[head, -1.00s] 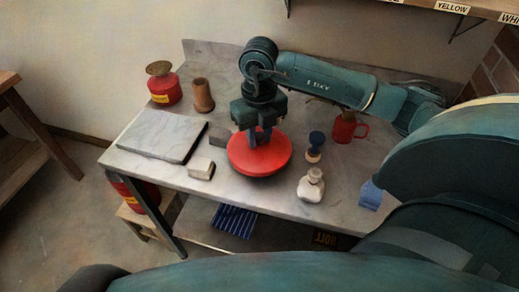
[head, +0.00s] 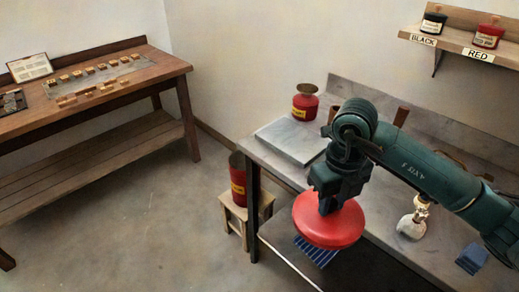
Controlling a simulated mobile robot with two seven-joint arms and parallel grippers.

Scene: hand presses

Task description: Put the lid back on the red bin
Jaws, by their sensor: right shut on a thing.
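The round red lid (head: 328,222) is in my right gripper (head: 326,205). The gripper is shut on the top of the lid, and the lid hangs tilted in front of the grey table's front edge. My left gripper is not in view.
The grey table (head: 272,160) has a pale slab (head: 292,138) and a red can (head: 305,103) at its left end. A white bottle (head: 412,225) and a blue block (head: 472,258) stand at right. A wooden bench (head: 120,105) is far left. The floor (head: 150,220) left of the stool is clear.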

